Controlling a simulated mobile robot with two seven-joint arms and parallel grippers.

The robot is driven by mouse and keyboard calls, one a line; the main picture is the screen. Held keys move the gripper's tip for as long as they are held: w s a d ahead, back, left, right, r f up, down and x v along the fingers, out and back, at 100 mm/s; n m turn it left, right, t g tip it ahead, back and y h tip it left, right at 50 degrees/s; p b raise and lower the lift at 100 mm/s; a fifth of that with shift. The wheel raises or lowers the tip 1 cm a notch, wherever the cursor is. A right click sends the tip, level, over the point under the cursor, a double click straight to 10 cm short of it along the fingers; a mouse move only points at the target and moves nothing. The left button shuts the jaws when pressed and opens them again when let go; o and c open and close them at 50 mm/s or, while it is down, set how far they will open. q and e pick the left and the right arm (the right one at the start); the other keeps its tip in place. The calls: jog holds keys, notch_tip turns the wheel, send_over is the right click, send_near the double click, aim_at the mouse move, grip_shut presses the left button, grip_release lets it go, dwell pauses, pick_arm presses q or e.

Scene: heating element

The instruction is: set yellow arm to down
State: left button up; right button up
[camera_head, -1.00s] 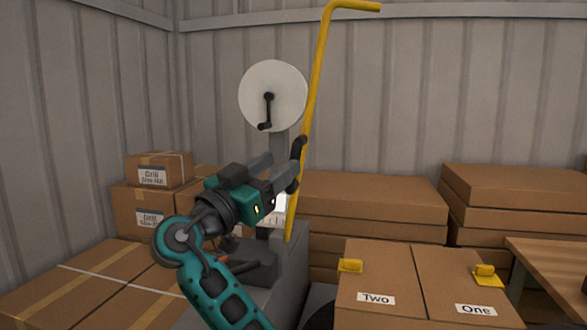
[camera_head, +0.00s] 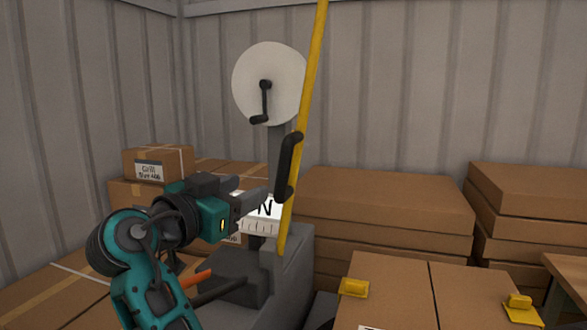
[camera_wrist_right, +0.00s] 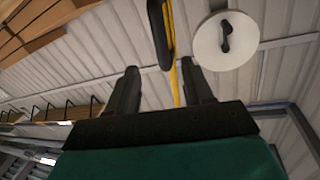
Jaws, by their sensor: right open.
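The yellow arm (camera_head: 308,90) is a long yellow bar standing nearly upright on a grey machine (camera_head: 290,275). Its top runs out of the head view. A black handle (camera_head: 289,165) is fixed on its lower part. My right gripper (camera_head: 268,200) is open, with its fingers just left of the handle and apart from it as far as I can tell. In the right wrist view, the open fingers (camera_wrist_right: 160,85) point toward the yellow arm (camera_wrist_right: 177,85) and the black handle (camera_wrist_right: 160,30), with nothing between them held. My left gripper is not in view.
Cardboard boxes (camera_head: 385,205) are stacked at the right and left. Boxes with yellow tabs (camera_head: 400,290) stand at front right.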

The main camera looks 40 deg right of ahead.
aim_at(280, 174)
jog(key=p+x, duration=0.1)
jog(key=x, duration=1.2)
jog(key=shift+c, duration=0.5)
grip_shut()
